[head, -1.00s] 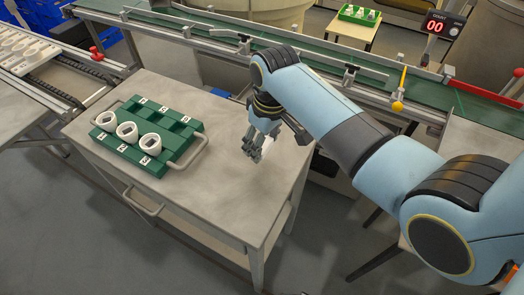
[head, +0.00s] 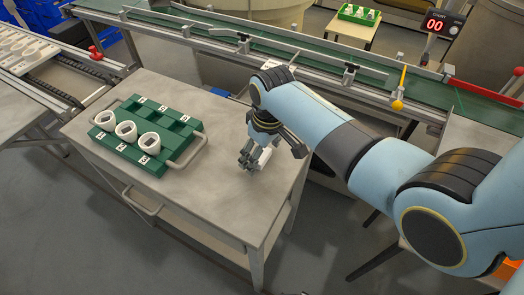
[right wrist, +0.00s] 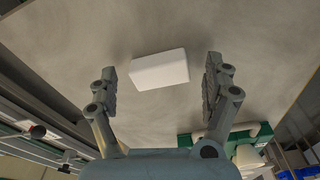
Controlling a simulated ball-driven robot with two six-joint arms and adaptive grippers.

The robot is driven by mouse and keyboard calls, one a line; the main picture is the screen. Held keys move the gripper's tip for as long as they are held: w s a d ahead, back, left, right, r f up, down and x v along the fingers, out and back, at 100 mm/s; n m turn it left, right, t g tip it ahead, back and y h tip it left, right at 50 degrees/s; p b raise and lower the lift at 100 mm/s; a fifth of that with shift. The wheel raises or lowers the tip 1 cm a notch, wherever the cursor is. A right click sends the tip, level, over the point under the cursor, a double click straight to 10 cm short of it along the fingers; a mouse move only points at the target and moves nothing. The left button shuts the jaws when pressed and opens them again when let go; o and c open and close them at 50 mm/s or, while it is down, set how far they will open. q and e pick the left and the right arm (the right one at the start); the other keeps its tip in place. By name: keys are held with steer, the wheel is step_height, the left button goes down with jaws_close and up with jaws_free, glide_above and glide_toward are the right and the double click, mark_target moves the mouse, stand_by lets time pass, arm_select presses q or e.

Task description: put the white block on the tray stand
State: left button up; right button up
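A small white block (head: 265,156) lies on the grey table top, partly covered by my right gripper (head: 250,160) in the head view. In the right wrist view the white block (right wrist: 160,70) shows whole, with one finger of the right gripper (right wrist: 161,76) on each side. Gaps show between the block and both fingers, so the gripper is open. The grey metal table (head: 215,205), which appears to be the tray stand, carries a green tray (head: 152,168) on its left part. My left gripper is not in view.
The green tray has handles, numbered places and three white round sockets (head: 127,131) in its front row. A green conveyor (head: 310,48) with a rail runs behind the table. The table's front middle is clear. A counter (head: 440,24) reads 00.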

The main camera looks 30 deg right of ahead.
mark_target(266, 157)
step_height(266, 157, up, 12)
steer(key=s+p, duration=0.1)
steer(key=shift+s+d+p, duration=0.2)
steer(key=shift+p, duration=0.1)
steer(key=shift+r, duration=0.1)
stand_by(0.5)
